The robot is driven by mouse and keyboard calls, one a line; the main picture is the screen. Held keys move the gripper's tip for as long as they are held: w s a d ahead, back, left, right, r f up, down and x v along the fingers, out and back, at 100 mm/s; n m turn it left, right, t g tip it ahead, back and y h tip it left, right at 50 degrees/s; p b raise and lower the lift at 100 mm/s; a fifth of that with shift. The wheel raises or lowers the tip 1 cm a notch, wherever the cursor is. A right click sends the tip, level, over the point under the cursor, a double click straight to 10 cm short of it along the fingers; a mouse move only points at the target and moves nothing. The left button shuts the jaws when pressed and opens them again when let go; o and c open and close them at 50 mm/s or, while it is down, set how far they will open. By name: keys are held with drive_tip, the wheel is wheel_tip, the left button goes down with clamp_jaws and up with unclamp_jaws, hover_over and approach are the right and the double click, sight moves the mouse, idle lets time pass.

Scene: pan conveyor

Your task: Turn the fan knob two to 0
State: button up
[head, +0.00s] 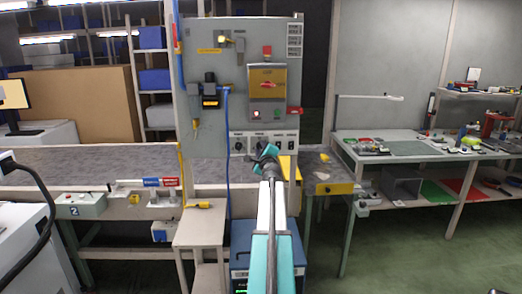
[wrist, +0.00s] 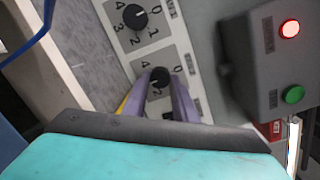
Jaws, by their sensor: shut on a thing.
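Two black fan knobs sit on a pale plate on the grey control panel. In the wrist view, the one between my finger tips (wrist: 160,80) is the lower fan knob (wrist: 158,75), with 0 at its right and higher numbers at its left. My gripper's two purple fingers stand on either side of it, shut on it. Its pointer is too small and partly hidden to read. The other fan knob (wrist: 135,17) is free above it. In the head view my gripper (head: 266,154) is at the panel's lower edge and hides part of the knob plate (head: 248,143).
A box with a lit red lamp (wrist: 290,28) and a green button (wrist: 294,94) is to the right in the wrist view. A blue cable (head: 227,150) hangs down the panel. The conveyor (head: 100,160) runs behind. A workbench (head: 400,148) stands at right.

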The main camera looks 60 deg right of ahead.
drive_tip(key=n, duration=0.4)
drive_tip(key=shift+w+r, duration=0.1)
drive_tip(key=n, duration=0.4)
drive_tip(key=shift+a+n+g, duration=0.1)
drive_tip(key=shift+n+g, duration=0.2)
drive_tip(key=shift+g, duration=0.1)
drive_tip(key=n+b, duration=0.1)
drive_tip(key=n, duration=0.3)
drive_tip(key=shift+g, duration=0.3)
drive_tip(key=n+b, duration=0.2)
drive_tip(key=n, duration=0.2)
drive_tip(key=shift+w+g, duration=0.15)
drive_tip(key=shift+g, duration=0.25)
drive_tip(key=n+b, duration=0.2)
drive_tip(key=n, duration=0.2)
drive_tip(key=shift+a+h, duration=0.1)
drive_tip(key=shift+h, duration=0.2)
drive_tip(key=n+b, duration=0.2)
drive_tip(key=n, duration=0.2)
drive_tip(key=shift+w+n+g+h, duration=0.1)
drive_tip(key=shift+n+g+h, duration=0.2)
drive_tip(key=shift+g, duration=0.1)
drive_tip(key=n, duration=0.4)
drive_tip(key=shift+f+n+h, duration=0.2)
drive_tip(key=shift+n+h, duration=0.2)
drive_tip(key=shift+n, duration=1.5)
